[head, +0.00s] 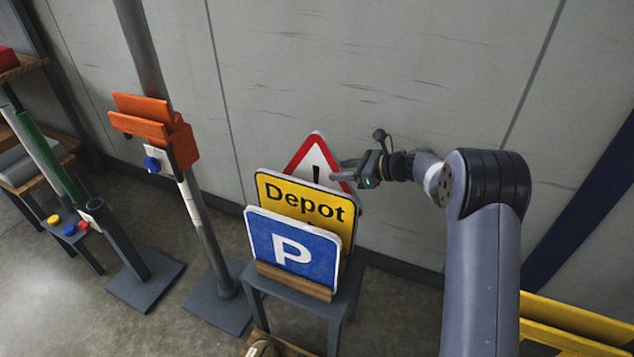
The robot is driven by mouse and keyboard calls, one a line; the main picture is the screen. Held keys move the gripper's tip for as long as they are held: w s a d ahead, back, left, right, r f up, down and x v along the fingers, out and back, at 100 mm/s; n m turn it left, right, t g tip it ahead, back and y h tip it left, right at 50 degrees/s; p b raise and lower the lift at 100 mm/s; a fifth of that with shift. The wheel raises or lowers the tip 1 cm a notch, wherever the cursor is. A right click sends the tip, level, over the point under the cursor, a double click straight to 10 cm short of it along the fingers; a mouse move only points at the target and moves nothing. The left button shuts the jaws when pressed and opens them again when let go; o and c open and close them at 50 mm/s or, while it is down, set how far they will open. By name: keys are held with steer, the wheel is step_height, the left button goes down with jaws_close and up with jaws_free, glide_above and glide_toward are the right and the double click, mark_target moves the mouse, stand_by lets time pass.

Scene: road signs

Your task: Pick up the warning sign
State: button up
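The warning sign (308,157) is a white triangle with a red border and a black exclamation mark. It stands upright at the back of a row of signs, its lower part hidden. In front of it is a yellow Depot sign (327,206), and in front of that a blue P sign (285,262). My gripper (339,171) is at the warning sign's right side, its fingers pointing left and apart. They overlap the sign's right edge in the picture; I cannot tell whether they touch it.
The signs stand in a wooden holder on a small grey stand (340,302). A post with an orange clamp (150,130) stands to the left. A grey wall (330,60) is close behind the signs. A yellow rail (575,320) is at lower right.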

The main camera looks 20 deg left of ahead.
mark_target(326, 171)
steer(key=x, duration=0.5)
steer(key=shift+w+f+p, duration=0.2)
steer(key=shift+w+p, duration=0.15)
steer(key=shift+p, duration=0.05)
steer(key=shift+d, duration=0.1)
jaws_close()
steer(key=shift+r, duration=0.1)
stand_by(0.8)
